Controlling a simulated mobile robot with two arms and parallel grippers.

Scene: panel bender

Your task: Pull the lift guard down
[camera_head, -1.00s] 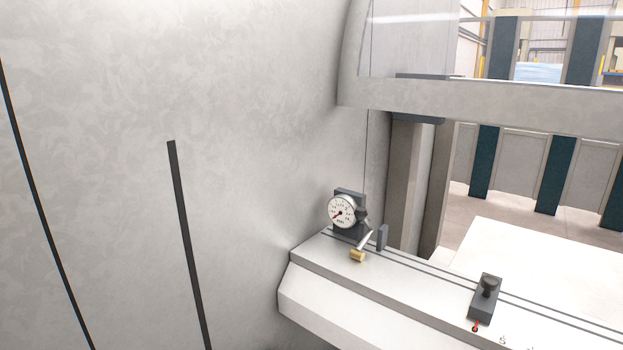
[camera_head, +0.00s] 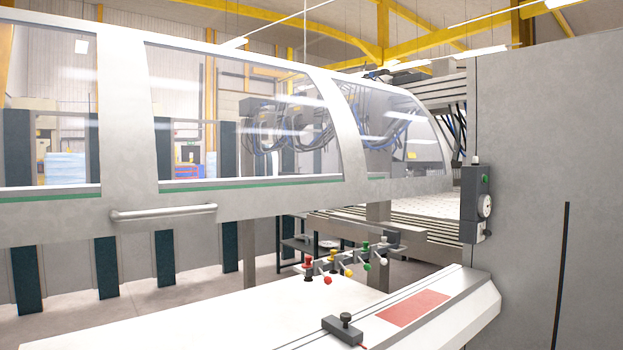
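The lift guard (camera_head: 270,200) is a white frame with clear curved windows. It spans the picture from the left edge to the grey cabinet side and stands raised, with open space between its lower edge and the white bed. A pale horizontal bar handle (camera_head: 163,212) is fixed on its lower front rail, left of the middle. Neither of my grippers shows in the head view.
The white bed (camera_head: 240,320) lies below the guard, with a dark clamp block (camera_head: 342,328) and a red patch (camera_head: 413,308) on it. Several coloured knobs (camera_head: 345,265) stand behind. A grey cabinet (camera_head: 545,200) with a small control box (camera_head: 475,205) blocks the right side.

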